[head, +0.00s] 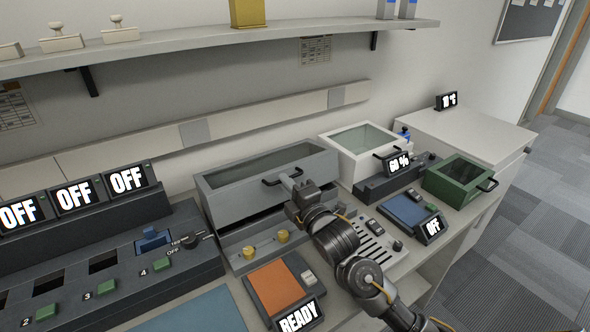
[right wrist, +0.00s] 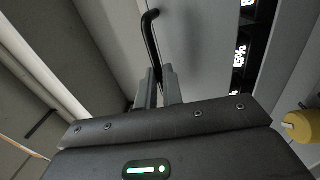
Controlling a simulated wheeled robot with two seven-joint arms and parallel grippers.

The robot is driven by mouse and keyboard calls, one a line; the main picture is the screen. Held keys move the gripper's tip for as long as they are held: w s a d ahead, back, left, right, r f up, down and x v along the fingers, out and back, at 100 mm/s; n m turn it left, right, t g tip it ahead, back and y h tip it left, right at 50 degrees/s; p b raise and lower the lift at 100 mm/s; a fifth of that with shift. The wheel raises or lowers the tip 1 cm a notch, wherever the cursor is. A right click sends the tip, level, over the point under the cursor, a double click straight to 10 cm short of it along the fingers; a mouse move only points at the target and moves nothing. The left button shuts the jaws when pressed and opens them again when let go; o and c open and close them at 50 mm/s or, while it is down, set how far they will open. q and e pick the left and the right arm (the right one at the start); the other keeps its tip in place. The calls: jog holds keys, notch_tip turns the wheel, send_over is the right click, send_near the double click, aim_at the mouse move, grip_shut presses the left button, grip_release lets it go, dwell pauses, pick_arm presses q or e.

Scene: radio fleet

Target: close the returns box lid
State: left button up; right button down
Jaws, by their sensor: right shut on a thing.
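A long grey box (head: 213,203) with a dark window in its top stands at the middle of the bench. Its black handle (head: 271,182) is on the front right part, and my right gripper (head: 291,184) is at it. In the right wrist view, my right gripper (right wrist: 159,92) is shut on the black bar handle (right wrist: 151,38), which runs up from between the fingers along a grey panel (right wrist: 188,35). No label naming the returns box is readable, and the exact lid angle is hard to tell. My left gripper is out of view.
A white windowed box (head: 347,170) and a green windowed box (head: 455,193) stand to the right. An orange pad (head: 275,288), yellow knobs (head: 282,237) and a switch panel (head: 100,270) lie in front and left. A shelf (head: 190,43) runs above.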

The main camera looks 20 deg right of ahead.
aim_at(279, 186)
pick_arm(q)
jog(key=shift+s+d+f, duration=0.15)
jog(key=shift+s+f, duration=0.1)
pick_arm(e)
jog(key=f, duration=0.3)
jog(key=shift+s+f, duration=0.3)
jog(key=shift+f, duration=0.1)
jog(key=shift+d, duration=0.1)
jog(key=c, duration=1.8)
grip_release()
jog(key=shift+w, duration=0.25)
jog(key=shift+o, duration=1.4)
jog(key=shift+w+f, duration=0.1)
jog(key=shift+w, duration=0.05)
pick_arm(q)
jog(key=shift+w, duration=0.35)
